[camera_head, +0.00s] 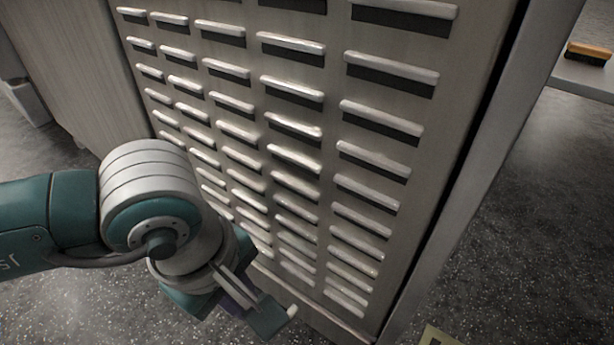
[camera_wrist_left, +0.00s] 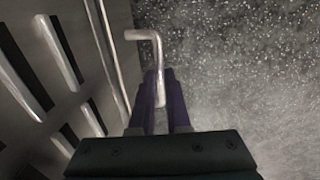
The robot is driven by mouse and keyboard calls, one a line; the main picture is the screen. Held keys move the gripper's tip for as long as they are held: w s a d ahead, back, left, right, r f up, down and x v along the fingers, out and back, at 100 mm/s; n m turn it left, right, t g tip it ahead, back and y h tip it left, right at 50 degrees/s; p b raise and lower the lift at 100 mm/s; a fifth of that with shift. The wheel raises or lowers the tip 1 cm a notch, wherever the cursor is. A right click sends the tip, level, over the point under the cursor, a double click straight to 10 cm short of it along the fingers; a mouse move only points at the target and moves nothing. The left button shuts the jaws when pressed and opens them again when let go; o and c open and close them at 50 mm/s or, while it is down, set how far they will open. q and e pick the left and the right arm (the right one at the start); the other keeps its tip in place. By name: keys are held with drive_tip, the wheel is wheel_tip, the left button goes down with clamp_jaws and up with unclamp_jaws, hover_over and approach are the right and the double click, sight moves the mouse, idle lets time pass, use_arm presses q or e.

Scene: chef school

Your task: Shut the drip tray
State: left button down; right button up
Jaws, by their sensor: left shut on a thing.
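A bent, pale metal handle (camera_wrist_left: 143,35) sticks out at the bottom of a louvered metal panel, beside a long thin metal edge (camera_wrist_left: 110,62) in the left wrist view. The handle appears to belong to the drip tray, but the tray's body is hidden. My left gripper (camera_wrist_left: 162,82) has its dark purple fingers closed around the handle's free end. In the head view, my left gripper (camera_head: 262,312) is low in front of the panel, and a small pale tip of the handle (camera_head: 291,311) shows beside it. My right gripper is out of view.
The slatted panel (camera_head: 330,215) stands upright close in front of me. A speckled grey floor (camera_head: 530,220) lies open to the right. A brush with an orange top (camera_head: 589,52) lies on a surface at the upper right. A yellowish floor mark (camera_head: 440,337) shows at the bottom.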

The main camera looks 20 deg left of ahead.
use_arm(q)
drive_tip(key=shift+w+d, duration=0.25)
drive_tip(key=shift+w, duration=0.15)
drive_tip(key=shift+s, duration=0.35)
drive_tip(key=c, duration=1)
unclamp_jaws()
drive_tip(key=shift+w+a+r, duration=0.1)
drive_tip(key=shift+w+r, duration=0.05)
drive_tip(key=shift+w, duration=0.05)
drive_tip(key=shift+o, duration=0.6)
drive_tip(key=shift+s, duration=0.1)
